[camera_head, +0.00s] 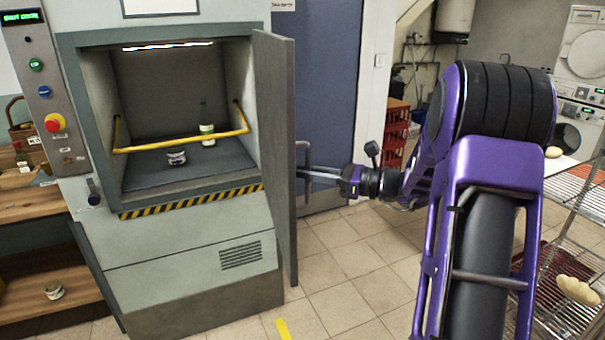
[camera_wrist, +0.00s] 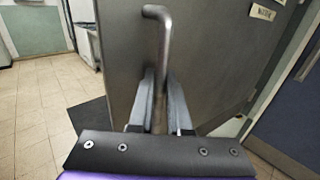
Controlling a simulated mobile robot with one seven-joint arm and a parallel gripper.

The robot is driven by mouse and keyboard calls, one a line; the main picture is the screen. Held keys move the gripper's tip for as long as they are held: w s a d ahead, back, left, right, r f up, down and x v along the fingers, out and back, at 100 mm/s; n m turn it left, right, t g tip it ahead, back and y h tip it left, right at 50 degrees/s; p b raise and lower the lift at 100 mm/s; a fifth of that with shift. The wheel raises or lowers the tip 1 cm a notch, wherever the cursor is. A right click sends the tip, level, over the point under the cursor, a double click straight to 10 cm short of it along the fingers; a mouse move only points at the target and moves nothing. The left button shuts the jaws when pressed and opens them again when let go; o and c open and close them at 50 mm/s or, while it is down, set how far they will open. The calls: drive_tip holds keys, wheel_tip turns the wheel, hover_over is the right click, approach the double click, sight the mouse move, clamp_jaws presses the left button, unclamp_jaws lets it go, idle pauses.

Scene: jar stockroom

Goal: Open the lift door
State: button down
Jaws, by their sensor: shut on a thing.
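The lift door (camera_head: 276,150) is a grey panel hinged at the right of the lift opening. It stands swung outward, seen nearly edge-on in the head view, and its outer face (camera_wrist: 215,45) fills much of the wrist view. A bent metal bar handle (camera_wrist: 165,40) is on that outer face. My gripper (camera_head: 306,175) reaches the door from the right, and in the wrist view its fingers (camera_wrist: 160,100) are closed around the handle.
A yellow bar (camera_head: 180,145) crosses the lift opening. A blue door (camera_head: 335,100) and red crates (camera_head: 396,135) stand behind my arm. A wire rack (camera_head: 575,240) stands at the right. Tiled floor (camera_head: 350,260) in front is clear. A wooden shelf (camera_head: 30,205) is at the left.

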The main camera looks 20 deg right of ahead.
drive_tip(key=shift+d+r, duration=0.1)
drive_tip(key=shift+d, duration=0.4)
drive_tip(key=c, duration=0.9)
unclamp_jaws()
drive_tip(key=shift+o, duration=0.2)
drive_tip(key=v, duration=1.7)
drive_tip(key=shift+d, duration=0.35)
